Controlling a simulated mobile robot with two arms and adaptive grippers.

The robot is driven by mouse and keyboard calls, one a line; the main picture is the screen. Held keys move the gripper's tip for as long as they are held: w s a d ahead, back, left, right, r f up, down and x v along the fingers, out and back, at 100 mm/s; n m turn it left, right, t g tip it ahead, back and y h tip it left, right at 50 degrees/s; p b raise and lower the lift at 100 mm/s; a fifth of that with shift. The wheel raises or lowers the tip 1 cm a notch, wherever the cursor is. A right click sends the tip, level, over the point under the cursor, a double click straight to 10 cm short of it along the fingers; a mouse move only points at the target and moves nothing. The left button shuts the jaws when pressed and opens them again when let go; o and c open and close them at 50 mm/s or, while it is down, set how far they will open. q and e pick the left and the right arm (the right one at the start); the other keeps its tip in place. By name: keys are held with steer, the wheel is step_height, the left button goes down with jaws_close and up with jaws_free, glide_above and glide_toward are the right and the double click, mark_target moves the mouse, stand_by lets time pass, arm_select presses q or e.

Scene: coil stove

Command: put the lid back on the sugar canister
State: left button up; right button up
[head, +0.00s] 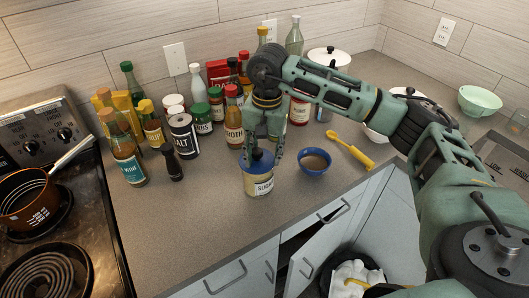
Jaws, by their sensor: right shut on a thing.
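The sugar canister (259,186) is a cream and blue jar with a "SUGAR" label. It stands upright on the grey counter near the front edge. The blue lid (258,160) is at the top of the canister, between the fingers of my right gripper (262,153). My right gripper points down from above and is shut on the lid. I cannot tell whether the lid is fully seated on the rim. My left gripper is not in view.
A blue bowl (315,161) with brown contents stands just right of the canister, with a yellow utensil (350,149) beyond it. Several bottles and a salt can (184,135) crowd the back left. A stove with a copper pan (28,199) is at left.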

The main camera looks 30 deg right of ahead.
steer(key=shift+f+b, duration=0.2)
steer(key=shift+b, duration=0.4)
jaws_close()
stand_by(0.5)
steer(key=shift+r, duration=0.15)
stand_by(0.8)
steer(key=shift+r+p, duration=1.9)
steer(key=shift+r, duration=1.5)
steer(key=shift+f, duration=0.2)
steer(key=shift+f+b, duration=3.35)
steer(key=shift+f, duration=0.4)
steer(key=shift+f, duration=0.1)
